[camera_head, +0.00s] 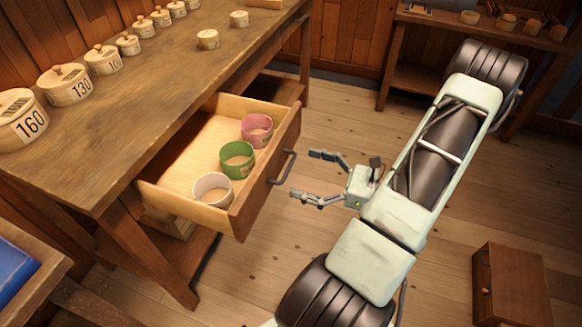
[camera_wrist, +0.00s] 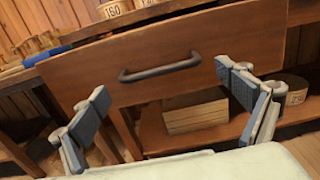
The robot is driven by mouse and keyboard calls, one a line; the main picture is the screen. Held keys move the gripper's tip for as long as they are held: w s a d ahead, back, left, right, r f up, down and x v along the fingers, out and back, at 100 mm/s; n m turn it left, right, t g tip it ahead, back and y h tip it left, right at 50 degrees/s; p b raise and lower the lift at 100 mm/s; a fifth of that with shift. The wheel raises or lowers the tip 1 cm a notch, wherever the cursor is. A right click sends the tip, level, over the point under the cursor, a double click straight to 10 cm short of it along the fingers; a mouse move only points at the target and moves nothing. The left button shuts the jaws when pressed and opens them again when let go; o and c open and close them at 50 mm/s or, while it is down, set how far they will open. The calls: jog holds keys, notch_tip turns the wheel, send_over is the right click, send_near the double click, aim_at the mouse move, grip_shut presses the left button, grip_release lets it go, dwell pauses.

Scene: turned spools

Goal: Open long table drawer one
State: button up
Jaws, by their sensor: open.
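The long table (camera_head: 110,130) has a drawer (camera_head: 270,172) that stands pulled out toward my arm. Its wooden front carries a dark bar handle (camera_head: 284,168). Inside the drawer sit a pink ring-shaped pot (camera_head: 257,130), a green one (camera_head: 237,160) and a white one (camera_head: 212,189). My gripper (camera_head: 305,175) is open and empty, a short way in front of the handle and apart from it. In the wrist view the handle (camera_wrist: 160,67) lies ahead, between and above the spread fingers (camera_wrist: 170,115).
Several lidded, numbered pots (camera_head: 66,85) stand along the table's back edge. A blue thing (camera_head: 14,270) lies in a tray at lower left. A small wooden cabinet (camera_head: 512,285) stands at lower right, and a shelf (camera_head: 470,28) at the back right.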

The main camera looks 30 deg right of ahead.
jog(key=v, duration=0.7)
jog(key=shift+s+d, duration=0.2)
jog(key=shift+s, duration=0.05)
